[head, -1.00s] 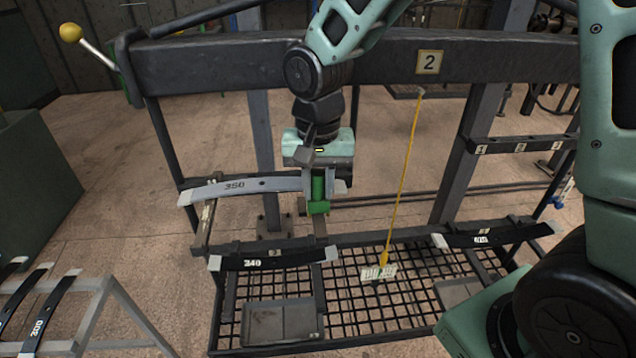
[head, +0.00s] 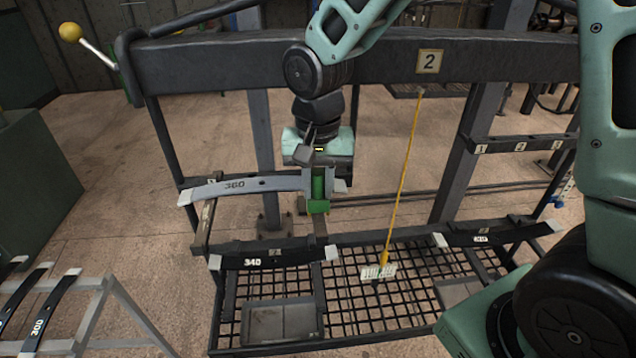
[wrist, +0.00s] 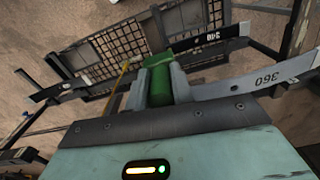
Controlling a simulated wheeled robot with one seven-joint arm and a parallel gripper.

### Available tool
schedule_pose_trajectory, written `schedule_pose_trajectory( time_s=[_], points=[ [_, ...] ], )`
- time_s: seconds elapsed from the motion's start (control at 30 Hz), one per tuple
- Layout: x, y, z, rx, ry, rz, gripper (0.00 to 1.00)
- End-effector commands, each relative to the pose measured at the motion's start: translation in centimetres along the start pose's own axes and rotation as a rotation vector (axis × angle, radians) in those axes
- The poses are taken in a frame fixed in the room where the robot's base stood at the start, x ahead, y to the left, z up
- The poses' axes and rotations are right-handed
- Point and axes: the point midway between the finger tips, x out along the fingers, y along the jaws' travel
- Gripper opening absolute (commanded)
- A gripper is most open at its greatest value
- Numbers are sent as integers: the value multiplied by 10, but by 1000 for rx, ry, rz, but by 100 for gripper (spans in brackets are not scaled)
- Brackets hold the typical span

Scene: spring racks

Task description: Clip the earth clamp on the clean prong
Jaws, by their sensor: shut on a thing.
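My gripper (head: 318,195) points down below the black beam. It is shut on a green clamp (head: 318,206), which I take to be the earth clamp. In the wrist view the green clamp (wrist: 159,85) sits between the two grey fingers. A grey leaf spring marked 360 (head: 235,187) lies across at the gripper's height, its right part partly hidden by the fingers; I cannot tell whether they touch.
A dark spring marked 340 (head: 275,259) lies lower in front, another dark spring (head: 495,236) to the right. A yellow cord (head: 405,165) hangs from the beam (head: 230,65) to a white tag (head: 378,271) over the mesh shelf. A grey tray (head: 282,322) sits on the shelf.

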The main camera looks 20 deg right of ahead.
Motion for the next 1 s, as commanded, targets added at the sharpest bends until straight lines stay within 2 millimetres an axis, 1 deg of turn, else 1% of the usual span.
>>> schedule_pose_trajectory(
  time_s=[0.27,1.0],
  points=[
    [2,0,0,0,0,0,5],
    [16,0,0,0,0,0,5]
  ],
)
